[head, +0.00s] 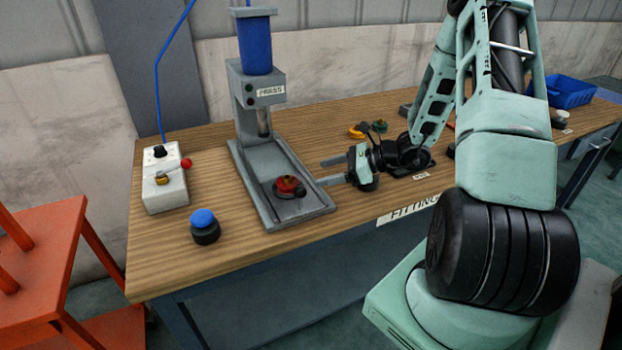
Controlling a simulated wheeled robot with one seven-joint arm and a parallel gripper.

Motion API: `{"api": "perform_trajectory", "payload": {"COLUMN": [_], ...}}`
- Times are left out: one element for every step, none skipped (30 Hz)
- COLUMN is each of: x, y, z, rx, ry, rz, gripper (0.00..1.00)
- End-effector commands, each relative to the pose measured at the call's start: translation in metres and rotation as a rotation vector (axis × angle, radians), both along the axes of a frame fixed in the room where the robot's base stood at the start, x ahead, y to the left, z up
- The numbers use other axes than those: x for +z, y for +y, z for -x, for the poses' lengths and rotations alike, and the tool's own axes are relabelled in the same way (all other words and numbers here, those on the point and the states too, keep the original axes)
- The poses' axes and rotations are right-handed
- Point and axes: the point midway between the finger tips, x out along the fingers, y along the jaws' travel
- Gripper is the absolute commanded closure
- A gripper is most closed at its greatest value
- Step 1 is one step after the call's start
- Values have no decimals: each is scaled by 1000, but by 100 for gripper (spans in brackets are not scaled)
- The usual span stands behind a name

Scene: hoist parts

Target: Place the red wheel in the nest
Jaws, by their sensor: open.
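The red wheel (287,184) lies near the front end of the grey press bed. A dark round piece (291,195) shows under and around its edge, and it may be the nest. I cannot tell whether the wheel is fully seated in it. My gripper (326,171) is open and empty. It is just right of the press bed, and its two fingers point left toward the bed. The fingers are apart from the red wheel, with a small gap between.
The press (263,95) stands behind the wheel. A valve box (164,178) with a red-knobbed lever and a blue-topped button (204,226) are at left. Yellow (358,131) and green (379,126) parts lie behind my gripper. A blue bin (568,91) is far right.

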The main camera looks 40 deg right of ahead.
Motion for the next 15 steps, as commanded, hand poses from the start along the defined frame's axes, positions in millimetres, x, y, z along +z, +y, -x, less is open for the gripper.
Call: {"api": "perform_trajectory", "payload": {"x": [2,3,4,5,7,9,12,15,21,25,30,37,42,47,53], "y": [-4,-6,-8,-8,-6,-1,6,16,34,50,68,94,115,135,161], "z": [4,6,8,10,10,10,10,9,8,8,10,13,18,24,34], "rx": [-2,-2,-2,1,10,34,62,103,174,240,315,428,520,619,749], "ry": [0,0,1,0,0,-2,-4,-8,-16,-22,-29,-44,-56,-73,-97], "rz": [1,0,1,1,5,12,22,36,61,85,112,156,195,232,289], "gripper": [36,36,36,36,36,36,36,36,36,36,36,36,36,36,36]}}
